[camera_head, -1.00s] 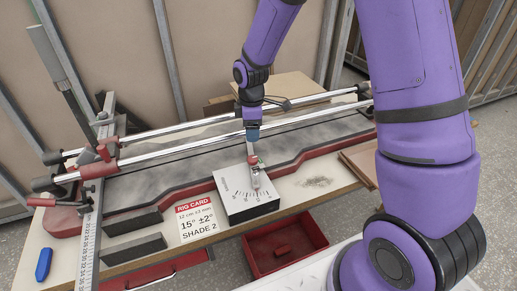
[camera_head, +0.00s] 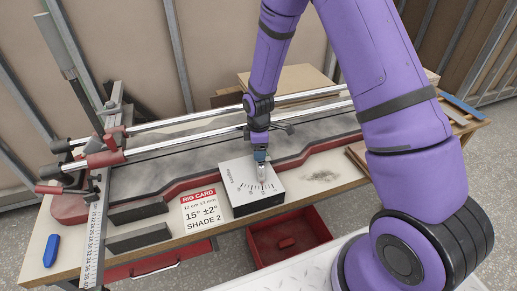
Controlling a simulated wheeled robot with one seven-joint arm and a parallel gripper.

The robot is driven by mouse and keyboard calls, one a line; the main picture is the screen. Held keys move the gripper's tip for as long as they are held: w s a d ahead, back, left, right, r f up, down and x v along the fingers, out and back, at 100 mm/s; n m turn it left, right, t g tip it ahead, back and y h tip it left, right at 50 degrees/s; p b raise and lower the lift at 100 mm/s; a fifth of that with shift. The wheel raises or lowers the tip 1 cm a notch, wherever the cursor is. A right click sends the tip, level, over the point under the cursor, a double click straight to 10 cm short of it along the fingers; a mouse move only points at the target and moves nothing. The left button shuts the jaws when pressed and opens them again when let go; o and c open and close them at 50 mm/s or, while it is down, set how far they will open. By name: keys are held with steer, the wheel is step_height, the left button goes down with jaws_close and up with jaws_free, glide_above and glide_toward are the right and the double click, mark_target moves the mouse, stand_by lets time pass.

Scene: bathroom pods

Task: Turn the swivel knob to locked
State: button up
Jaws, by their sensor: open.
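A white-topped box (camera_head: 239,198) with dark sides and a printed angle scale sits on the front part of the bench. My gripper (camera_head: 262,176) points down over the back right part of this box, close to its top face, with the jaws open. The swivel knob cannot be made out; my gripper covers that part of the box. I cannot tell whether the fingers touch anything or which way the knob points.
A rig card (camera_head: 201,211) lies left of the box. Chrome rails (camera_head: 190,144) run behind it, with a red clamp (camera_head: 107,152) at left. A blue tool (camera_head: 51,250) lies at front left. An open red drawer (camera_head: 290,243) is below the bench edge.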

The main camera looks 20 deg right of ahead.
steer(key=shift+f, duration=0.2)
steer(key=c, duration=0.9)
steer(key=shift+c, duration=0.2)
